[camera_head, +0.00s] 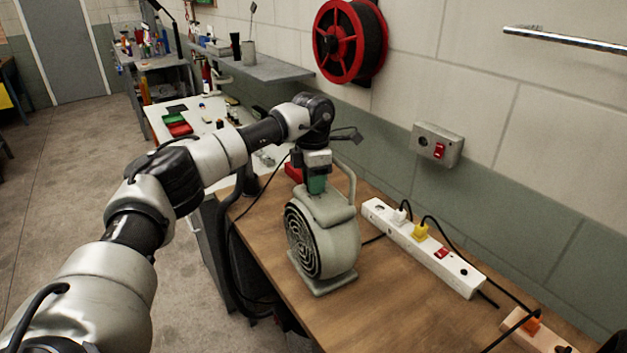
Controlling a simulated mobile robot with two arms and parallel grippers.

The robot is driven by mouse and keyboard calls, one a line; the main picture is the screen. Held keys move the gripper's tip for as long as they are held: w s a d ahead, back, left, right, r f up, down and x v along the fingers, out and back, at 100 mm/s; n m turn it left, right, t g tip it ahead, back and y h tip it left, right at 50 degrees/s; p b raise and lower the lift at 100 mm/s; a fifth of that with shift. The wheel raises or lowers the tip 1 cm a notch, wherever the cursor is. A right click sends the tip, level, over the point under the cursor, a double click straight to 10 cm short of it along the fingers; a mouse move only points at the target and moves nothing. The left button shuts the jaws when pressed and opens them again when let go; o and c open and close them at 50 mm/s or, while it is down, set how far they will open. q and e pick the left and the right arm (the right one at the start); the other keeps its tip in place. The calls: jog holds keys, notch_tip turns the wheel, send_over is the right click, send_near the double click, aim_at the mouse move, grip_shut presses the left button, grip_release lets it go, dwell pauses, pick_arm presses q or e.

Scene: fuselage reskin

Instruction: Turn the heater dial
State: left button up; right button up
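The heater (337,243) is a grey-green fan heater with a round dark grille and a carrying handle. It stands upright on the wooden workbench (385,310). My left arm reaches in from the left, and my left gripper (316,186) points down at the top of the heater, at or just above it. I cannot tell whether its fingers touch the heater. The fingertips are too small and covered to show whether they are open or shut. The dial cannot be made out; the gripper covers part of the heater's top. My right gripper is not in view.
A white power strip (425,250) with plugs and cables lies right of the heater. Another strip (535,335) is at the lower right. A wall switch box (437,145) and red cable reel (345,42) are on the wall. The bench front of the heater is clear.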

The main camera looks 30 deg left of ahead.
pick_arm(q)
jog(key=c, duration=0.3)
jog(key=shift+n+p, duration=0.3)
jog(key=shift+n, duration=0.6)
jog(key=n, duration=0.3)
jog(key=o, duration=0.9)
notch_tip(320, 180, up, 9)
jog(key=shift+w+a+r+b, duration=0.1)
jog(key=shift+a+r+b, duration=0.05)
jog(key=shift+b, duration=0.7)
jog(key=shift+r, duration=0.8)
